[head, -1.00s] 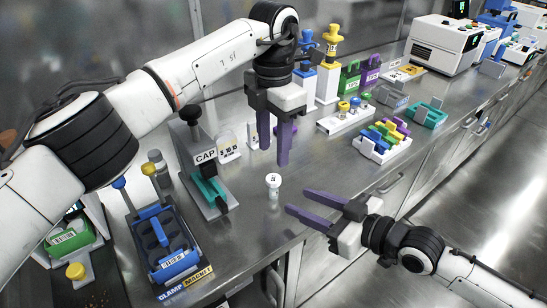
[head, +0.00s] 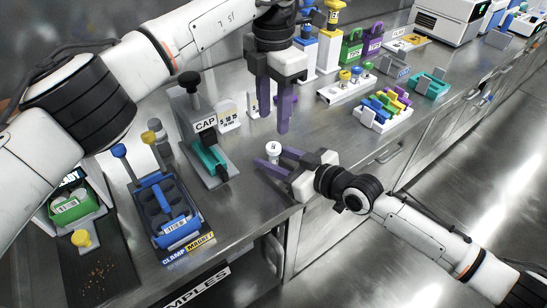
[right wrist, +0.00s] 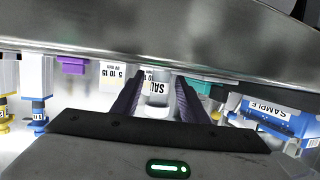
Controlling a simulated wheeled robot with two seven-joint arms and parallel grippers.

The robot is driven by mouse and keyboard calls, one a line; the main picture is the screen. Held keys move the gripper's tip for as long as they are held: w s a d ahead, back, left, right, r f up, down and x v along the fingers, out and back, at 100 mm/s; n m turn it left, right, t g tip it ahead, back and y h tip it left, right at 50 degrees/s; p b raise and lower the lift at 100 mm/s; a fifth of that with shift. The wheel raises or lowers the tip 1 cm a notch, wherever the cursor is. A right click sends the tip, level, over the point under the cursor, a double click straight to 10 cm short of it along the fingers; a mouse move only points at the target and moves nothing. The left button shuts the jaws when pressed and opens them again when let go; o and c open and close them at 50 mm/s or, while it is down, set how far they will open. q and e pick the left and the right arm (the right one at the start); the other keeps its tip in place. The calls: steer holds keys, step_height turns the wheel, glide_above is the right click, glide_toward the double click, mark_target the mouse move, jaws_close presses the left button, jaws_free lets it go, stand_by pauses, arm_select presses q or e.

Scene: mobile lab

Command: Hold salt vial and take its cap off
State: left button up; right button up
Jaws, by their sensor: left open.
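The salt vial (head: 272,148) is small and white. It stands upright on the steel bench, its white cap (head: 273,145) on top with a dark mark. In the right wrist view the vial (right wrist: 156,92) shows a partly visible "SAL" label. My right gripper (head: 269,158) is low at the bench, with its purple fingers open on either side of the vial. In the right wrist view the right gripper (right wrist: 160,80) has the vial between its fingers, and I cannot tell if they touch it. My left gripper (head: 273,123) is open and empty, pointing down just above the cap.
A "CAP" stand (head: 207,125) with a teal clamp is left of the vial. A blue sample rack (head: 165,210) and a green-boxed tray (head: 75,207) are farther left. Colourful racks (head: 385,115) stand back right. The bench's front edge is close to the right gripper.

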mark_target(273, 146)
jaws_close()
arm_select(q)
steer(key=m, duration=1.7)
steer(key=shift+m, duration=0.4)
steer(key=shift+f, duration=4)
steer(key=shift+c, duration=0.4)
